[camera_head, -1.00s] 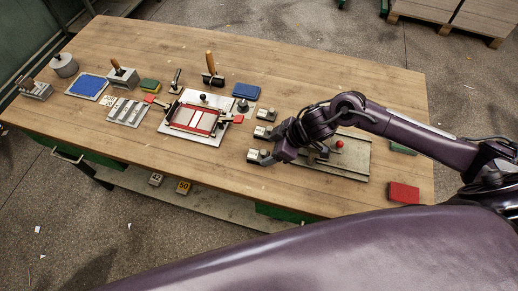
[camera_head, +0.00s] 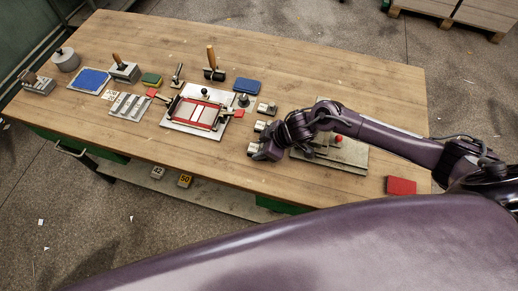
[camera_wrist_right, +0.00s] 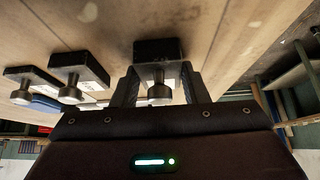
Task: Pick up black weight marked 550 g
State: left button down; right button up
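Three dark weights with round metal knobs stand in a row near the table's front edge. In the head view they are the front weight (camera_head: 253,149), the middle weight (camera_head: 260,126) and the back weight (camera_head: 267,108). I cannot read any marking, so I cannot tell which is 550 g. My right gripper (camera_head: 261,153) is at the front weight. In the right wrist view its open fingers (camera_wrist_right: 158,82) stand on either side of a black weight (camera_wrist_right: 157,48) and its knob. The two other weights (camera_wrist_right: 80,65) (camera_wrist_right: 33,77) are to the left. My left gripper is not in view.
A metal plate with a red knob (camera_head: 338,138) lies beneath and beyond my right arm. A red block (camera_head: 401,185) is at the right front. A frame fixture (camera_head: 197,114) stands left of the weights. Bare wooden table (camera_head: 330,60) extends behind.

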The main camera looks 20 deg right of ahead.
jog(key=c, duration=0.5)
jog(key=shift+w, duration=0.1)
grip_shut()
jog(key=shift+r, duration=0.1)
